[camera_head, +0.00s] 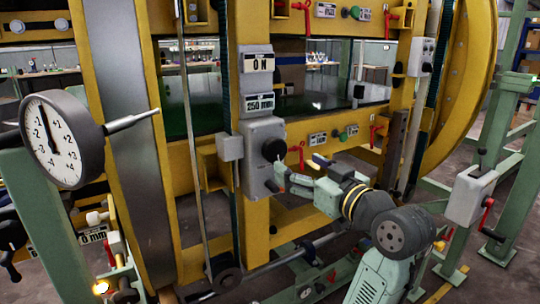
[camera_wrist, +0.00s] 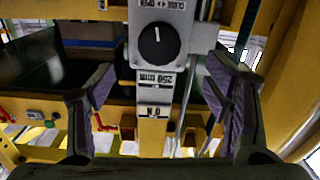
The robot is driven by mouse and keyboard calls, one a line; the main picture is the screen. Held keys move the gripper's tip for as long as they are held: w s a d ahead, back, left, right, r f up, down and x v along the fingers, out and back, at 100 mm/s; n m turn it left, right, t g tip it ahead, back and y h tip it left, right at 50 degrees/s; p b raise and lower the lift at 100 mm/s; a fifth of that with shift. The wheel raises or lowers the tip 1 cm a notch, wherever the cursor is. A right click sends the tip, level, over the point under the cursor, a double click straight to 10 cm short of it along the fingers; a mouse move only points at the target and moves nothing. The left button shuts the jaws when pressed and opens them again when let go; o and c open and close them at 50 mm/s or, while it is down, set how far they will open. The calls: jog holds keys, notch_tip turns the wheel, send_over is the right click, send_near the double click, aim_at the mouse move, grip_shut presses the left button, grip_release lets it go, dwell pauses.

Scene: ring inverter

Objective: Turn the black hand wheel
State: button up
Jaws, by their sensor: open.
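The black hand wheel (camera_head: 274,149) is a round black knob on the front of a grey box (camera_head: 258,135) fixed to a yellow post. In the wrist view the wheel (camera_wrist: 157,45) shows upside down near the top centre, with a white line on its face and a label beside it. My gripper (camera_head: 284,176) is just below and in front of the wheel in the head view. In the wrist view its two fingers (camera_wrist: 159,80) are spread wide and nothing is between the tips. The fingers appear apart from the wheel.
A dial gauge (camera_head: 62,140) stands at the left. Small red valve handles (camera_head: 297,148) are right of the wheel. A big yellow ring (camera_head: 468,85) rises behind my arm.

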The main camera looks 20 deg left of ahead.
aim_at(277, 151)
jog(key=p+x, duration=0.2)
jog(key=x, duration=0.8)
jog(key=shift+w+a+f, duration=0.1)
jog(key=shift+w+a, duration=0.15)
jog(key=shift+w, duration=0.05)
jog(key=shift+c, duration=0.6)
jog(key=c, duration=1)
jog(key=shift+m+p, duration=0.3)
jog(key=m+p, duration=0.2)
jog(key=m, duration=0.1)
jog(key=m+p, duration=0.1)
jog(key=m, duration=0.1)
jog(key=shift+r+p, duration=0.25)
jog(key=shift+p, duration=0.15)
jog(key=m+p, duration=0.3)
jog(key=m, duration=0.2)
jog(key=shift+p, duration=0.35)
jog(key=shift+f+m, duration=0.1)
jog(key=shift+m, duration=0.3)
